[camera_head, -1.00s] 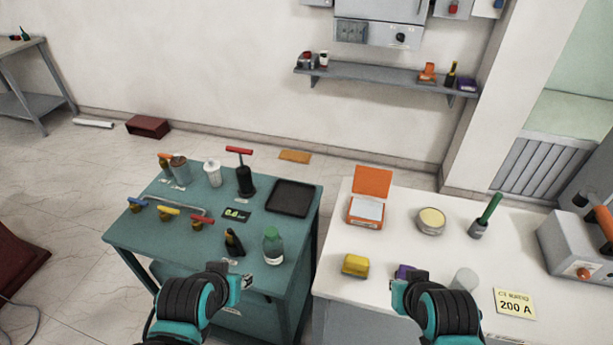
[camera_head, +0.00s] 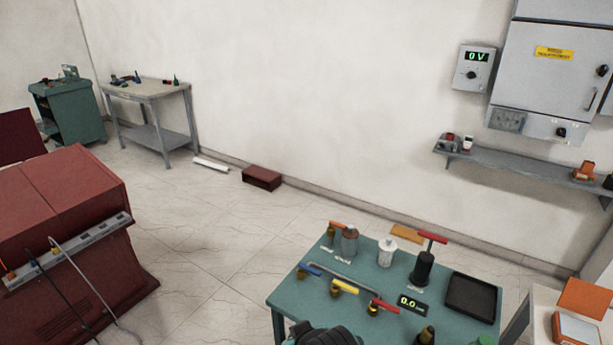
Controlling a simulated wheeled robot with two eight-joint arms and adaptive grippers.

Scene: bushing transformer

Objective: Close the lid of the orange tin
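An orange tin (camera_head: 578,328) stands on the white table at the lower right, cut off by the frame's bottom edge. Its orange lid (camera_head: 586,299) stands raised at the back, leaning back, so the tin is open. A pale surface shows inside it. Part of my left gripper (camera_head: 325,338) shows as a dark ribbed shape at the bottom edge, in front of the teal table, well left of the tin. Its fingers cannot be made out. My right gripper is out of view.
The teal table (camera_head: 300,297) holds a black tray (camera_head: 471,297), valves with coloured handles, canisters and a small display (camera_head: 413,304). A red cabinet (camera_head: 60,230) stands at left. A wall shelf (camera_head: 515,168) is at upper right. The floor between is mostly clear.

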